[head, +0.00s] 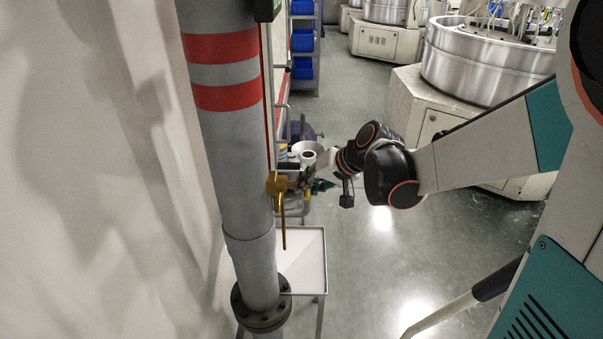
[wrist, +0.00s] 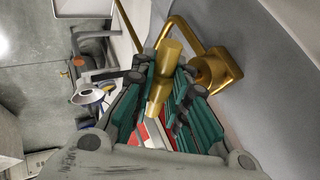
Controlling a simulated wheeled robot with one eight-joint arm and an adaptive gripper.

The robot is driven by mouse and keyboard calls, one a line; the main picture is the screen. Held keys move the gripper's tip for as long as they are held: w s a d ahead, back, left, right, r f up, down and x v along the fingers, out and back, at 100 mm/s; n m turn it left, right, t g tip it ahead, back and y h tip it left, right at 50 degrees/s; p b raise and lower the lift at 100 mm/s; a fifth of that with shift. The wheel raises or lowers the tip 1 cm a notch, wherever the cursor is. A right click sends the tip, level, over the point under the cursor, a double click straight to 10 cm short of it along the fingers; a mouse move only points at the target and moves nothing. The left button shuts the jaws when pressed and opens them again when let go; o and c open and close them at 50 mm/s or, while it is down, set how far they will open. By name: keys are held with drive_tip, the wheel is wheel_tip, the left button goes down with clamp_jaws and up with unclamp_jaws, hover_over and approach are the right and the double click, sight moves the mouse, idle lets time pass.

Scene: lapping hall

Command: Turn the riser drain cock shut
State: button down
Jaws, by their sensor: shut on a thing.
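The riser (head: 240,160) is a thick grey upright pipe with two red bands at the left of the head view. The brass drain cock (head: 276,185) sits on its right side, with a thin brass bar (head: 283,228) pointing down below it. In the wrist view, the cock's brass body (wrist: 212,72) is against the grey pipe, with a curved brass arm above it. My gripper (wrist: 166,88) has teal fingers shut around a brass cylindrical part of the cock (wrist: 172,55). In the head view, my gripper (head: 304,184) is small and partly hidden beside the cock.
A white tray-topped stand (head: 312,262) is below the cock, beside the riser's dark bolted flange (head: 262,303). A shelf with blue bins (head: 303,40) stands behind. Large round lapping machines (head: 480,62) fill the back right. The floor (head: 375,265) between is clear. A white wall is at the left.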

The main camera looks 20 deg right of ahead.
drive_tip(key=shift+m+g+y, duration=0.4)
drive_tip(key=shift+m+g, duration=0.1)
drive_tip(key=shift+g, duration=1.1)
drive_tip(key=c, duration=1.5)
unclamp_jaws()
drive_tip(key=shift+c, duration=0.2)
drive_tip(key=v, duration=1.2)
drive_tip(key=shift+w, duration=0.1)
